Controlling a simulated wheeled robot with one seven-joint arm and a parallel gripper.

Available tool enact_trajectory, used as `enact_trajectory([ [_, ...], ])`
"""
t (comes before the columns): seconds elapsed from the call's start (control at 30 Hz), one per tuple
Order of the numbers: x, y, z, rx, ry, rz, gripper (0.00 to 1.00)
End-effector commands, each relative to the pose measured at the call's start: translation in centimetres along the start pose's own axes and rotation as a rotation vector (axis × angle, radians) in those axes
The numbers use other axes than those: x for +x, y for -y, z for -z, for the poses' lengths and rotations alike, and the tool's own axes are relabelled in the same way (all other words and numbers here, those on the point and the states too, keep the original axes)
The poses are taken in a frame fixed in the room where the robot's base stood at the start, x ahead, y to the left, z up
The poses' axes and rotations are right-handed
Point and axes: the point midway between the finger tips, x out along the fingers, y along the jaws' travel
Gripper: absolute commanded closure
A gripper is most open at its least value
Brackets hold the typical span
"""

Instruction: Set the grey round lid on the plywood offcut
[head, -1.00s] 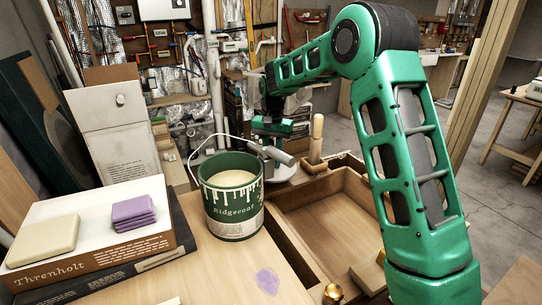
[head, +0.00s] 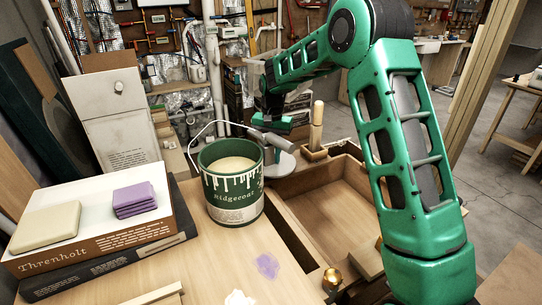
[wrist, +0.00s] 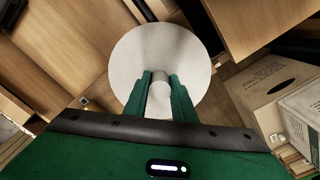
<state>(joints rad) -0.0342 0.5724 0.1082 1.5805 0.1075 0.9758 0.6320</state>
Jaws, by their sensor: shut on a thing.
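The grey round lid (wrist: 190,52) is a pale disc with a small knob in its middle. My gripper (wrist: 160,92) is shut on that knob, one green finger on each side. In the head view the lid (head: 286,164) shows behind and right of the paint can, partly hidden by it. My gripper (head: 270,130) is above the lid there, and its fingers are hard to make out. A strip of light wood (head: 155,296) shows at the bottom edge of the head view, cut off by the frame; I cannot tell if it is the plywood offcut.
The green paint can (head: 232,190) with its raised wire handle stands close to the lid. An open wooden drawer (head: 325,195) lies to its right, with a wooden peg (head: 317,127) behind. A box (head: 95,245) carries a purple cloth (head: 135,199). The worktop in front of the can is mostly clear.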

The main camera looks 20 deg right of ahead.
Motion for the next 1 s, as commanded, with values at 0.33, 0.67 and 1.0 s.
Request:
enact_trajectory([
  [0.33,0.41,-0.01,0.01,0.000,0.000,0.000,1.00],
  [0.67,0.83,-0.04,0.01,0.000,0.000,0.000,1.00],
  [1.0,0.84,-0.06,0.03,0.001,0.001,0.000,0.55],
])
